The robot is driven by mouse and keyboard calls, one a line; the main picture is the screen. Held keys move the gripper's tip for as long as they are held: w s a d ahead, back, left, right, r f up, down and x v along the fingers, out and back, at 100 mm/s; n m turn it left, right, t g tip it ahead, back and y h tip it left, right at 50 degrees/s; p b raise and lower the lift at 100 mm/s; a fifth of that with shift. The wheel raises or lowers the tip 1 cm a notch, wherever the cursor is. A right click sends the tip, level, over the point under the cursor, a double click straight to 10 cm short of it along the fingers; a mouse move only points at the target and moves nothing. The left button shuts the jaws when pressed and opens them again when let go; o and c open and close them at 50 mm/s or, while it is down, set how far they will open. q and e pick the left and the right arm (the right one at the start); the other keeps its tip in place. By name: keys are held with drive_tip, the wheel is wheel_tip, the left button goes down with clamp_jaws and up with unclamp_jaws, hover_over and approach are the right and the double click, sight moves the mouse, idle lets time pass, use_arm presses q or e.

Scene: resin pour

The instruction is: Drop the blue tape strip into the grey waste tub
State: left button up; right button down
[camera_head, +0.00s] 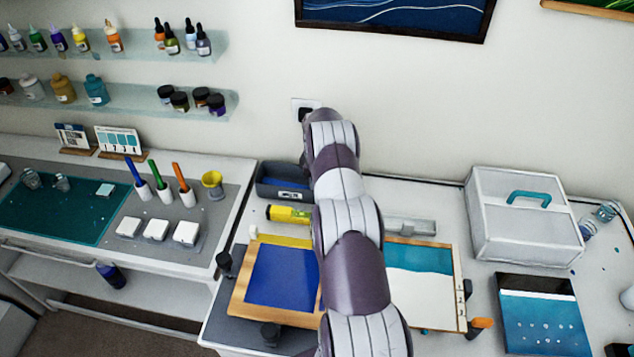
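The grey waste tub (284,193) stands at the back of the work table against the wall, with a pale label on its front. One of my arms rises from the bottom middle, passes in front of the tub's right end and reaches up towards the wall. Its gripper is hidden behind the arm links, so I cannot tell what it holds. My other gripper is out of the picture. I cannot make out a separate blue tape strip; my arm covers part of the tub and the board.
A wooden board (240,300) carries a blue panel (283,278) and a teal-and-white panel (420,285), partly behind my arm. A yellow tool (288,214) lies before the tub. A side bench (205,190) is left.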

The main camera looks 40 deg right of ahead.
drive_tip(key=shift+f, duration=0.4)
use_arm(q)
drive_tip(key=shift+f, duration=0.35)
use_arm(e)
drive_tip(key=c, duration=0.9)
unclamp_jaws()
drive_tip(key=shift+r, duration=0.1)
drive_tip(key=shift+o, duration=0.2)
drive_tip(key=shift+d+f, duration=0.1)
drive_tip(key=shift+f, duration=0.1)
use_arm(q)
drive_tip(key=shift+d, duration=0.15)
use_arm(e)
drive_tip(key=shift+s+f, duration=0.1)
